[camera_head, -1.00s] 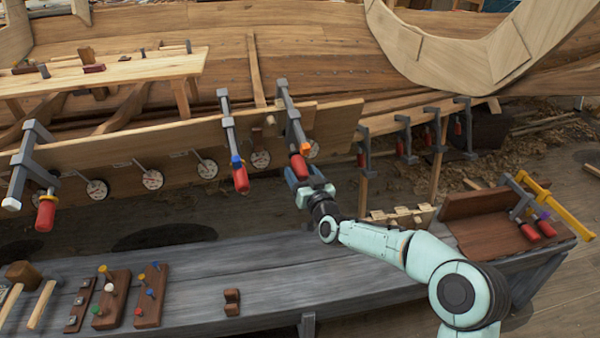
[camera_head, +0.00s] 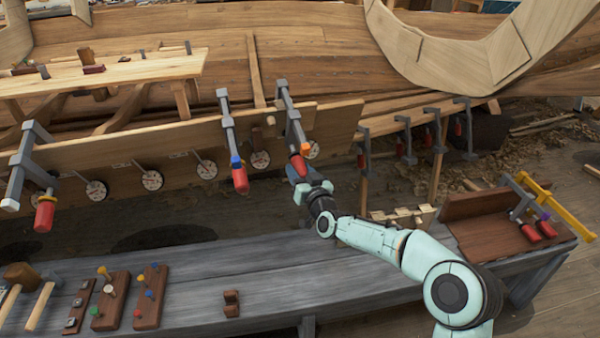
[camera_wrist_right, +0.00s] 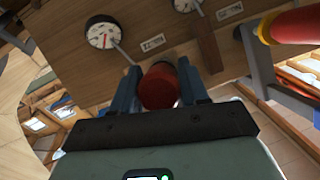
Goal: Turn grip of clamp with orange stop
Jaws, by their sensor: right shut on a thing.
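The clamp with the orange stop (camera_head: 293,119) hangs on the plank of the hull, right of the middle clamp. Its orange stop (camera_head: 293,143) sits just above its red grip (camera_head: 299,164). My right gripper (camera_head: 298,178) reaches up to that clamp from below and is shut on the red grip. In the right wrist view the end of the red grip (camera_wrist_right: 159,88) shows between my two fingers, with a finger along each side. My left gripper is in neither view.
A clamp with a blue stop (camera_head: 236,162) hangs close by on the left. Another clamp (camera_head: 45,212) hangs at far left. Round dials (camera_head: 152,180) line the plank. The grey bench (camera_head: 250,278) lies below, with peg boards (camera_head: 151,297).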

